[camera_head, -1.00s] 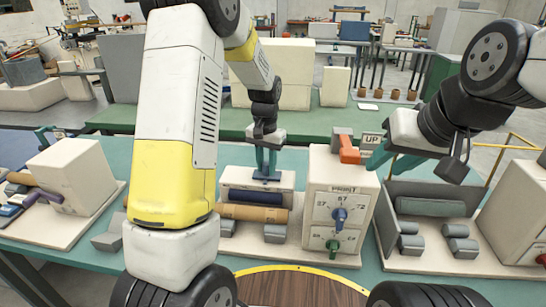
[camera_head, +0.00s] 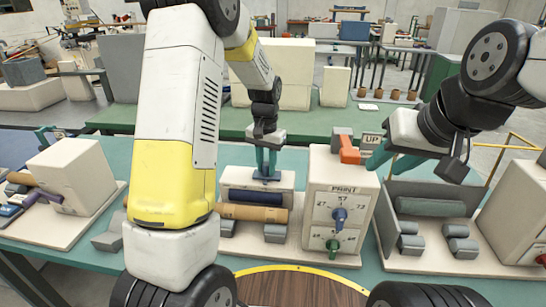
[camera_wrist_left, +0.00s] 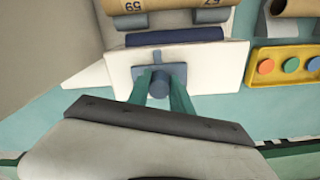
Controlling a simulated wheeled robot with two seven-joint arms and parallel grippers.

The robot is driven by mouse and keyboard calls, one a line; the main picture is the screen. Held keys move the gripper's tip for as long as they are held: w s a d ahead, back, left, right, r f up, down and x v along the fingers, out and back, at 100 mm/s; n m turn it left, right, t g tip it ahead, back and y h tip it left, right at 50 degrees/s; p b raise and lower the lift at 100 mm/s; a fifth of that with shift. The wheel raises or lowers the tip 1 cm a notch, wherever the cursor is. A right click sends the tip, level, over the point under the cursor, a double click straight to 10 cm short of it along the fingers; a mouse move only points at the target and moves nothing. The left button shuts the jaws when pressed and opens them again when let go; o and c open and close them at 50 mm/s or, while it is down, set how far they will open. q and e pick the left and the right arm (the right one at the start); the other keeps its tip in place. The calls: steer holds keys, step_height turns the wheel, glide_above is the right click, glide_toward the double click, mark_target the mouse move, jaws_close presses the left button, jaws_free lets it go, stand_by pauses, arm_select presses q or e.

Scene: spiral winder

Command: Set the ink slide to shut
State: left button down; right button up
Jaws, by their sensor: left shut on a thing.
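The ink slide, a grey-blue plate with a round knob (camera_wrist_left: 158,87), sits on top of a white block (camera_head: 230,176) on the print machine. My left gripper (camera_head: 266,176) points down at it, and its teal fingers are shut on the knob. The left wrist view shows the fingers on both sides of the knob. No open or shut marking for the slide is readable. My right gripper (camera_head: 388,163) is beside the orange lever (camera_head: 349,150) at the top of the print box (camera_head: 342,180), with its teal fingers apart and nothing seen between them.
A dark blue roller (camera_head: 255,197) and a brown cardboard roll (camera_head: 253,213) lie in front of the block. The print box carries a blue dial (camera_head: 339,215) and a green knob (camera_head: 332,245).

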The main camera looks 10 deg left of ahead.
stand_by(0.4)
arm_select(q)
steer(key=a, duration=0.6)
steer(key=shift+a, duration=0.2)
steer(key=c, duration=1.1)
jaws_free()
steer(key=shift+a, duration=0.15)
steer(key=shift+c, duration=0.2)
steer(key=shift+r, duration=0.1)
step_height(320, 180, up, 8)
